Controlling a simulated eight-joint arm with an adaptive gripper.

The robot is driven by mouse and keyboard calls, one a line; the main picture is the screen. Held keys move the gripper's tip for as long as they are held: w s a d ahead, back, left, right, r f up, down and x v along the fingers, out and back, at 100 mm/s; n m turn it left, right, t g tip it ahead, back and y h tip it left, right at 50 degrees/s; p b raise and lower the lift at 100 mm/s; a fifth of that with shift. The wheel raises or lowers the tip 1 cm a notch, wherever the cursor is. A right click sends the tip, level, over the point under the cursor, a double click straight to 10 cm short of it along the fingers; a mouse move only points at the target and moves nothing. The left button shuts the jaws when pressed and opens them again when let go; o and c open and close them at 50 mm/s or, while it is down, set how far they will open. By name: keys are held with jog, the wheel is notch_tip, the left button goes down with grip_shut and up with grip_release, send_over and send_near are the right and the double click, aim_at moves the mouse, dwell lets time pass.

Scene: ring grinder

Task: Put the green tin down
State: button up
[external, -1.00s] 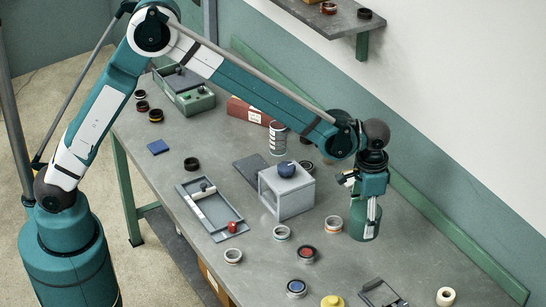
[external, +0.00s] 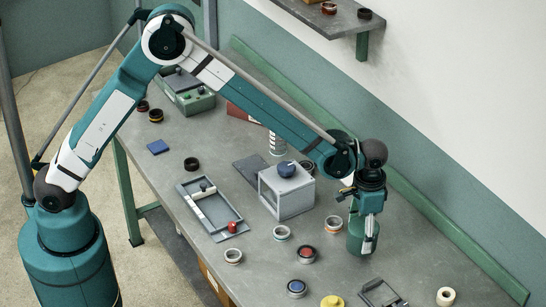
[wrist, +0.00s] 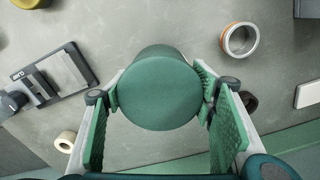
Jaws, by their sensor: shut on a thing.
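The green tin (external: 356,241) is a dark green cylinder at the right of the grey bench in the external view. My gripper (external: 367,240) reaches down over it, with a finger against its side. In the wrist view the tin's round green top (wrist: 159,94) sits between the two fingertips of my gripper (wrist: 160,90), which press on it from both sides. The tin looks upright. Its base is low over the bench (external: 400,262), but I cannot tell whether it touches.
A ring with an orange band (external: 333,224) lies close left of the tin. A grey box with a blue knob (external: 286,193) stands further left. A dark fixture (external: 383,294) and a pale roll (external: 446,296) lie nearer the front. Bench right of the tin is bare.

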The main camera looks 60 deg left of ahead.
jog(key=shift+f, duration=1.65)
jog(key=shift+f, duration=0.2)
jog(key=o, duration=1.1)
jog(key=shift+r, duration=0.15)
notch_tip(320, 180, up, 12)
jog(key=shift+r, duration=0.1)
